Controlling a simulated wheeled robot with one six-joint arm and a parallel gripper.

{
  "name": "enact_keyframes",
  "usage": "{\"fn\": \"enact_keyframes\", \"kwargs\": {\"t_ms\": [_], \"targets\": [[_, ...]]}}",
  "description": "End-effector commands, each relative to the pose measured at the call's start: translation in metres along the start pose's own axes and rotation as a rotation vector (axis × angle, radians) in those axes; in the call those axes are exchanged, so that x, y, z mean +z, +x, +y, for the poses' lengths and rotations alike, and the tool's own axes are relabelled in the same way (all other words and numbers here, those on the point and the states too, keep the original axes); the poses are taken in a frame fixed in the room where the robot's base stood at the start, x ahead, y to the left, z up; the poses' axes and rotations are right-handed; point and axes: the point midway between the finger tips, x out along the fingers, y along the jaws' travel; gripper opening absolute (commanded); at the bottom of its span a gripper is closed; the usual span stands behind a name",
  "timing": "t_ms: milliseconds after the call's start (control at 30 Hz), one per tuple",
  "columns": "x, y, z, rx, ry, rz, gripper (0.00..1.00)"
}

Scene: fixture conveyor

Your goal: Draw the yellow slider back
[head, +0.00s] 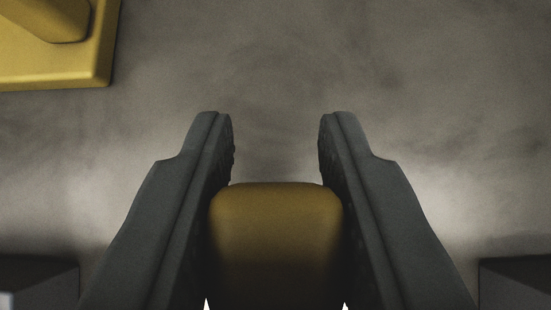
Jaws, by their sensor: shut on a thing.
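A dark yellow block with rounded edges (275,240), which looks like the yellow slider or its handle, sits between the two dark grey fingers of my gripper (277,150). The fingers press on its left and right sides, and their tips reach past its far edge. The lower part of the block runs out of the bottom of the view. What it is joined to is hidden.
A bright yellow plate (70,70) with a raised yellow part (45,18) on it is cut off at the upper left corner. The grey mottled surface (430,90) ahead and to the right is bare.

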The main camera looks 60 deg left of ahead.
Motion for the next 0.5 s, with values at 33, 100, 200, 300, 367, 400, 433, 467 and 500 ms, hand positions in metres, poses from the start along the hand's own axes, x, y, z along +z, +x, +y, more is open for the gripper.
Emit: {"fn": "enact_keyframes", "kwargs": {"t_ms": [33, 100, 200, 300, 367, 400, 433, 467, 500], "targets": [[0.0003, -0.0004, 0.0003, 0.001, 0.000, 0.000, 0.00], [0.0004, -0.0004, 0.0003, 0.001, 0.000, 0.000, 0.00], [0.0004, -0.0005, 0.0003, 0.001, 0.000, 0.000, 0.37], [0.0005, -0.0005, 0.0003, 0.000, 0.000, 0.000, 0.49], [0.0004, -0.0005, 0.0002, 0.000, 0.000, 0.000, 0.49], [0.0005, -0.0005, 0.0002, 0.000, 0.000, 0.000, 0.49], [0.0005, -0.0005, 0.0002, 0.000, 0.000, 0.000, 0.49], [0.0005, -0.0005, 0.0002, 0.000, 0.000, 0.000, 0.49], [0.0004, -0.0005, 0.0002, 0.000, 0.000, 0.000, 0.49]]}}
